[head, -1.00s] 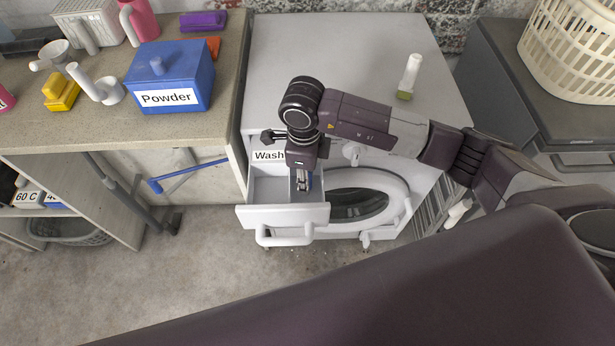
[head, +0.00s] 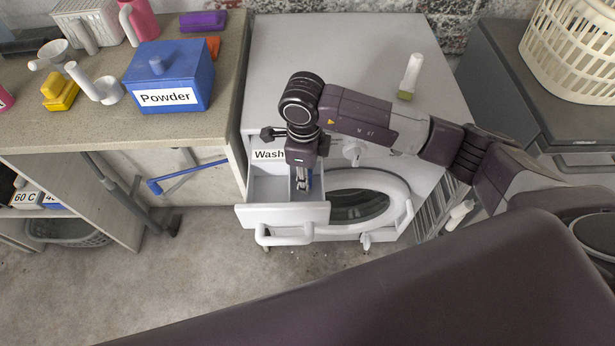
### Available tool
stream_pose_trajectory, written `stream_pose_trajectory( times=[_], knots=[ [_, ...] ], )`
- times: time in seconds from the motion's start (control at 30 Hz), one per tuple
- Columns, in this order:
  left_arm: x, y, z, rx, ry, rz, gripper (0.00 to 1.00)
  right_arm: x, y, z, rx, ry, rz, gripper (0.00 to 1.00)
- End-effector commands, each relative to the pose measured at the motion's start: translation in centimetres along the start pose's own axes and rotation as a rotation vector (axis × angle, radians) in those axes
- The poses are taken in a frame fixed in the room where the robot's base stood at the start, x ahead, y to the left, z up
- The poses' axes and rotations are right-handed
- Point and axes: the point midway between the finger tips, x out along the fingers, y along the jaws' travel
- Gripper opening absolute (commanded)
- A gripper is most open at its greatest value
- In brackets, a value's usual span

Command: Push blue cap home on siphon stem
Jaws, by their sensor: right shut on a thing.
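The detergent drawer (head: 283,214) of the washing machine is pulled open, with the "Wash" label (head: 268,154) at its back left. My right gripper (head: 303,184) points down into the right part of the drawer. It is shut on the blue cap (head: 309,180), of which only a small blue patch shows beside the fingers. The siphon stem is hidden under the gripper, so I cannot tell how the cap sits on it. My left gripper is not in view.
The washing machine top (head: 345,50) carries a white bottle-like item (head: 411,73) on a green base. The counter at left holds a blue Powder box (head: 168,78), a scoop (head: 98,88) and a yellow block (head: 60,93). A laundry basket (head: 574,45) stands at right.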

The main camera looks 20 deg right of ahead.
Motion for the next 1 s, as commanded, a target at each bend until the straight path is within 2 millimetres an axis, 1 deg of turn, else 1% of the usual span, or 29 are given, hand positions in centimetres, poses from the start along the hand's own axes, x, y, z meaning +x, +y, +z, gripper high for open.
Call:
stream_pose_trajectory(
  times=[0.03, 0.43, 0.67, 0.97, 1.0],
  knots=[
    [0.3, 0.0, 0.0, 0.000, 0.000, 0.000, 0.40, 1.2, 1.2, 0.2, -0.014, 0.000, 0.025, 0.04],
    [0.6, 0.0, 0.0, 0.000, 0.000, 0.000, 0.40, 1.5, 1.2, 0.2, -0.014, 0.000, 0.025, 0.04],
    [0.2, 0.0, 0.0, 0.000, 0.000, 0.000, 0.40, 1.0, 1.2, 0.2, -0.014, 0.000, 0.024, 0.04],
    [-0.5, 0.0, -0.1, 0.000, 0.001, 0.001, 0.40, -0.3, 1.2, 0.2, -0.016, -0.002, 0.024, 0.04],
    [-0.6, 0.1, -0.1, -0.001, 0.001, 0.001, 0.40, -0.5, 1.2, 0.2, -0.015, -0.002, 0.023, 0.01]
  ],
)
